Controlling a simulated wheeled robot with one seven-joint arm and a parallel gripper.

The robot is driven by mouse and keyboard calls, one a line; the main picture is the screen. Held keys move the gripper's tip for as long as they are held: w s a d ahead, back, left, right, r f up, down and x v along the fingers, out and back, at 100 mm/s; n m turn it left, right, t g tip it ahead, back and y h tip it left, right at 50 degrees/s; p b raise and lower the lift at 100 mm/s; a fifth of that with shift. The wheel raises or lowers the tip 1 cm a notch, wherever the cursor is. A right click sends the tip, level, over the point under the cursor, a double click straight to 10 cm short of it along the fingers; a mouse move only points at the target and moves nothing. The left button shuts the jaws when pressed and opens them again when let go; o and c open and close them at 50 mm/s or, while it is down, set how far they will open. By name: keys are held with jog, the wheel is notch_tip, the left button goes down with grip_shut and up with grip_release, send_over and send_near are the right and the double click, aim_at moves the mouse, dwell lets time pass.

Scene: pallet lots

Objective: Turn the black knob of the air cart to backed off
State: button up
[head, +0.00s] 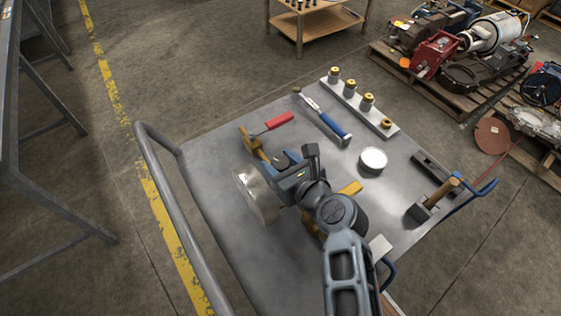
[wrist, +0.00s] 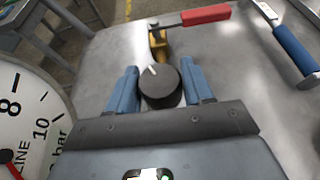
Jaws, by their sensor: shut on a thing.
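The air cart (head: 212,150) has a flat grey metal top. In the wrist view, its black knob (wrist: 161,90) sits between the two blue fingers of my gripper (wrist: 160,86), which is shut on the knob's sides. The white mark on the knob points up and slightly left in that view. A round dial gauge (wrist: 32,130) with a red needle is beside the knob at the left; only part of its face shows. In the head view, my gripper (head: 284,162) is low over the cart, beside the gauge (head: 258,194), and mostly hides the knob.
A red-handled lever (head: 278,120) on a brass fitting lies just beyond the knob. A blue-handled tool (head: 325,119), a white round tin (head: 373,160), a strip with several brass-topped fittings (head: 352,98) and a hammer (head: 436,197) are on the cart. A grey push rail (head: 165,200) runs along its left.

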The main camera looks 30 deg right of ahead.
jog(key=shift+c, duration=0.9)
